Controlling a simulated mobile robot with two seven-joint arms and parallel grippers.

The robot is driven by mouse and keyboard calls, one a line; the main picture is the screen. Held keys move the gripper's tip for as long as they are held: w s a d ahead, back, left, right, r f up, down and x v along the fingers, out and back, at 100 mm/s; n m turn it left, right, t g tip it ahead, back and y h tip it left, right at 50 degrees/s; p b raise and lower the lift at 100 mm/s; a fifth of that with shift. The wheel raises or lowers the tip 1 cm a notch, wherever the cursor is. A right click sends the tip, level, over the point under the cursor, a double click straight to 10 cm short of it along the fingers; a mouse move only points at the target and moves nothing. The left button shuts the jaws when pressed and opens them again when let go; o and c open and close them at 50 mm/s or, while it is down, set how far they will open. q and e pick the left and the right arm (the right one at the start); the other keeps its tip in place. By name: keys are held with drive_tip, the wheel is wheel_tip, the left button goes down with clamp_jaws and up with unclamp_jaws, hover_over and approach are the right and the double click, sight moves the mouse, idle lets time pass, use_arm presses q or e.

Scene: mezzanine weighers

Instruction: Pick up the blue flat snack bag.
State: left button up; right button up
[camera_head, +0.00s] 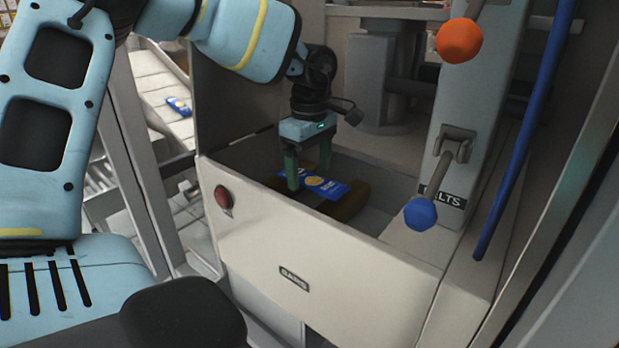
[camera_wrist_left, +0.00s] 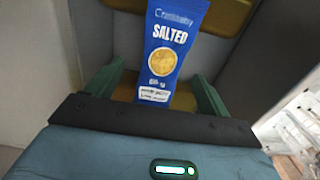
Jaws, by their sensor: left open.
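The blue flat snack bag (camera_head: 329,187), marked "SALTED" with a round yellow picture, lies inside a white-fronted bin (camera_head: 330,262), on top of brown-yellow packs. In the left wrist view the bag (camera_wrist_left: 173,50) points into the space between the fingers, its lower end hidden by the gripper body. My left gripper (camera_head: 308,174) reaches down into the bin over the bag. Its green fingers stand apart on either side of the bag, and the wrist view also shows the gripper (camera_wrist_left: 157,88) open. Contact with the bag cannot be told. My right gripper is not seen.
Brown-yellow packs (camera_head: 349,205) lie under the bag. The bin walls close around the gripper. A blue knob (camera_head: 420,213) and an orange knob (camera_head: 459,41) stick out at the right, near a blue pole (camera_head: 525,125). Another blue bag (camera_head: 179,106) lies on a conveyor at left.

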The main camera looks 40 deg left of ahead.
use_arm(q)
drive_tip(key=shift+f, duration=0.4)
drive_tip(key=c, duration=1.1)
